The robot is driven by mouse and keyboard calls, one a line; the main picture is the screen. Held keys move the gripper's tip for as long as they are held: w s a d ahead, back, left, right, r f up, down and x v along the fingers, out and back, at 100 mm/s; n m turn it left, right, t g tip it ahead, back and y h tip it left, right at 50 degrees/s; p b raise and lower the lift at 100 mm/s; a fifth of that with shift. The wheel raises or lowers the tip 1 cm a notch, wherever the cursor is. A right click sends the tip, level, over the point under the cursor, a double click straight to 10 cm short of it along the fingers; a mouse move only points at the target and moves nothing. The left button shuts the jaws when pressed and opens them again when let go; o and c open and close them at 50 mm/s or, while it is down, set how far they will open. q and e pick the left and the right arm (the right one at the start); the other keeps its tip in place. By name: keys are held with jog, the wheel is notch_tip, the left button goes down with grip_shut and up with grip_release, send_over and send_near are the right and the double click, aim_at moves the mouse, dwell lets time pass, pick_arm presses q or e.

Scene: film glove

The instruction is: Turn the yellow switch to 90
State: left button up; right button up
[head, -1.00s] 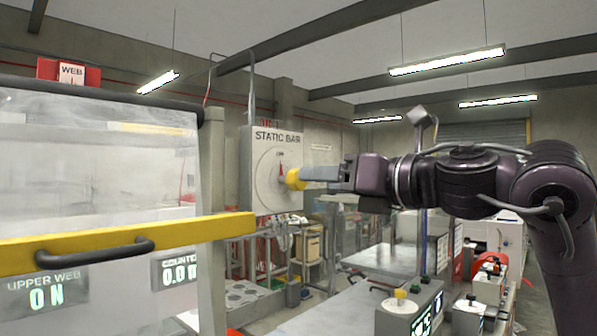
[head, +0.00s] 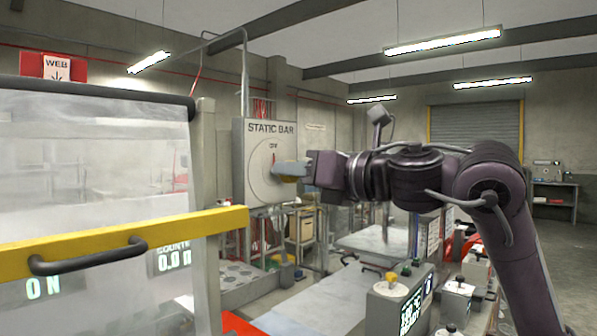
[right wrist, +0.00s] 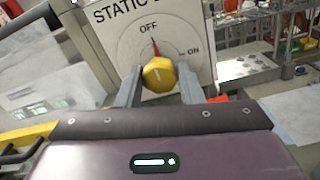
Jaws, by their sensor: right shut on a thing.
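The yellow switch (right wrist: 159,74) is a faceted knob on the front of the grey STATIC BAR box (head: 260,191). My left gripper is out of view.
A clear panel with a yellow bar (head: 190,232) and black handle (head: 90,257) stands close at the left. A control box with a yellow knob (head: 393,280) is at lower right. Benches and a shelf stand behind.

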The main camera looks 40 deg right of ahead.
jog(key=shift+m, duration=0.3)
jog(key=m+b, duration=0.1)
jog(key=m, duration=1.6)
jog(key=shift+f+b, duration=0.1)
jog(key=shift+b, duration=0.3)
jog(key=shift+m, duration=0.3)
jog(key=o, duration=1)
jog(key=shift+c, duration=0.2)
